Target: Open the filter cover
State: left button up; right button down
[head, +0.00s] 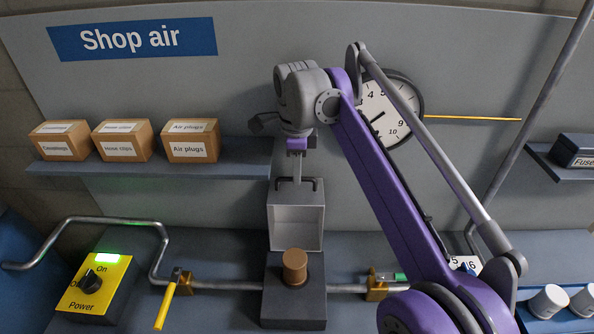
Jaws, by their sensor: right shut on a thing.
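The filter cover (273,228) is a grey box-shaped lid at the centre of the head view. It stands raised behind the dark filter base (294,312), and its pale hollow inside faces me. A brown cylindrical filter (295,268) stands upright and uncovered on the base. A dark handle (316,186) sits at the cover's upper edge. My right gripper (297,176) reaches down from above and is shut on this handle; the fingertips are small in the picture. My left gripper is not in view.
A grey pipe with a yellow-handled valve (166,302) runs left of the base. A yellow power box (95,288) shows a lit green "On". A shelf (240,160) holds several cardboard boxes. White cups (548,301) stand at lower right.

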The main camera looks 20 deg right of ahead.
aim_at(297, 203)
dwell(0.6)
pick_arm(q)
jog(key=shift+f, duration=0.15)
pick_arm(e)
jog(key=shift+s+a+r+t, duration=0.15)
jog(key=shift+s+t, duration=0.15)
jog(key=shift+s, duration=0.25)
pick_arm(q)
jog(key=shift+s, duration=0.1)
pick_arm(e)
jog(key=s, duration=0.2)
jog(key=s+a, duration=0.1)
jog(key=shift+s+r+t, duration=0.2)
jog(key=shift+r+t, duration=0.1)
jog(key=shift+r, duration=0.05)
jog(key=c, duration=0.9)
grip_release()
pick_arm(q)
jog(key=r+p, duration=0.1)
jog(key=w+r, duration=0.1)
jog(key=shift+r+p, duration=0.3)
jog(key=shift+p, duration=0.05)
pick_arm(e)
notch_tip(297, 203, up, 10)
jog(key=s, duration=0.2)
jog(key=shift+a+r, duration=0.25)
jog(key=shift+a, duration=0.05)
